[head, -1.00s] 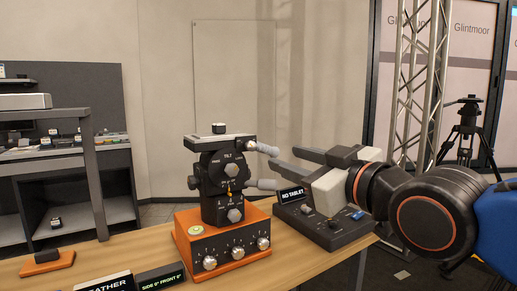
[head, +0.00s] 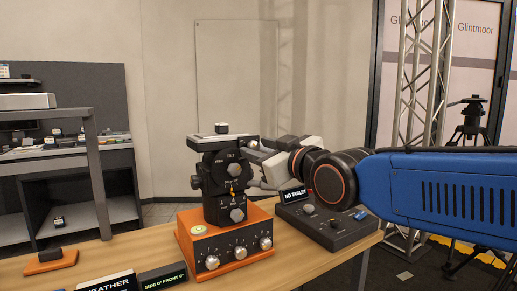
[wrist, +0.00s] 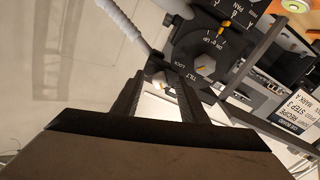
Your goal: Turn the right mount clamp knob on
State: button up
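The black mount head (head: 222,177) stands upright on an orange base, with dials marked with words such as TILT and LOCK. My gripper (head: 262,150) is at the mount's upper right side, just below its top plate (head: 222,142). In the wrist view, my gripper (wrist: 161,80) has its two dark fingers apart, with a bright gap between them. Their tips reach a dark part beside the tilt dial (wrist: 203,56); whether they touch it I cannot tell. The right clamp knob is not clearly distinguishable there; the fingers and mount crowd that side.
The orange base (head: 205,243) carries several front knobs. A grey control box (head: 335,228) with a NO TABLET sign (head: 292,195) stands at right. Small signs line the table's (head: 150,243) front.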

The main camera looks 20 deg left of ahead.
jog(key=shift+w+a, duration=0.2)
jog(key=shift+c, duration=0.4)
grip_shut()
